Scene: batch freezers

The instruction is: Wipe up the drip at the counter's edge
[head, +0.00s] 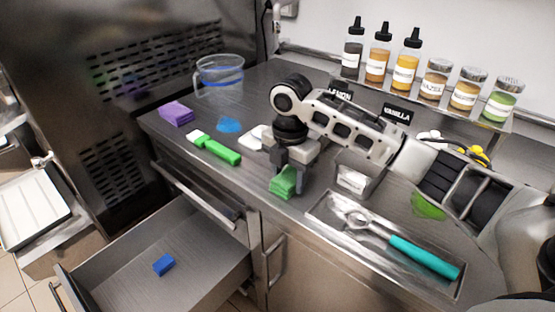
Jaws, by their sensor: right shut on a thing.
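My right gripper (287,178) points down, shut on a folded green cloth (283,184) at the counter's front edge. The cloth is at or just above the steel counter (310,200); I cannot tell if it touches. No drip shows beside the cloth, and the surface under it is hidden. A blue spill (229,125) lies farther back on the counter, left of the gripper. A green spill (428,206) lies at the right, behind the tray. My left gripper is not in view.
A tray (325,211) holds a teal-handled scoop (420,256). Bottles and jars line the back shelf (420,104). An open drawer (120,288) with a blue block (164,265) juts out below.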

